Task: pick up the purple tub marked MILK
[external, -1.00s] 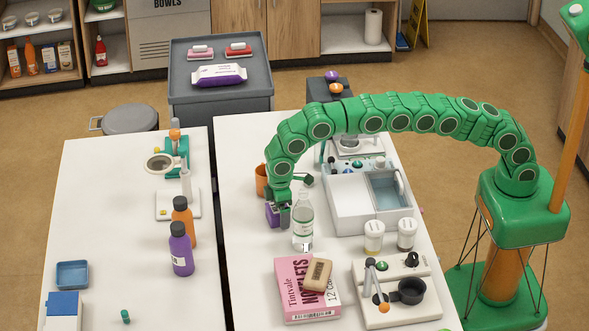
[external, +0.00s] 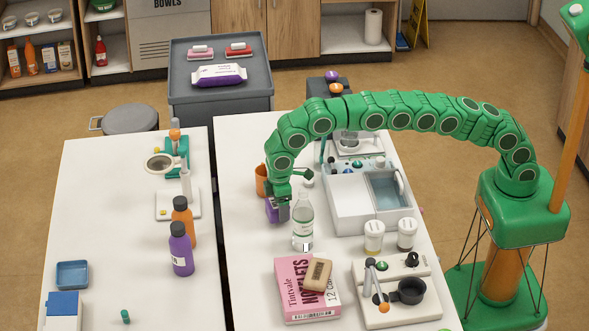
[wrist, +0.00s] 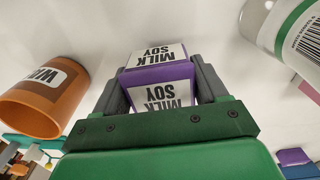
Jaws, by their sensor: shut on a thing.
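The purple tub (external: 272,210) is at the left side of the right-hand white table in the external view, partly hidden by my gripper (external: 279,208). In the wrist view the tub (wrist: 158,71) sits between both dark fingers of my gripper (wrist: 163,82), which are shut on its sides. White labels on two of its faces read MILK and SOY, upside down in the picture. The tub looks close above the table; I cannot tell the exact gap.
A clear bottle with a green label (external: 303,225) stands close right of the tub. An orange cup (external: 261,181) stands just behind it. A pink box (external: 297,292) with a brown bar (external: 318,275) lies in front. Table left of the tub is bare.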

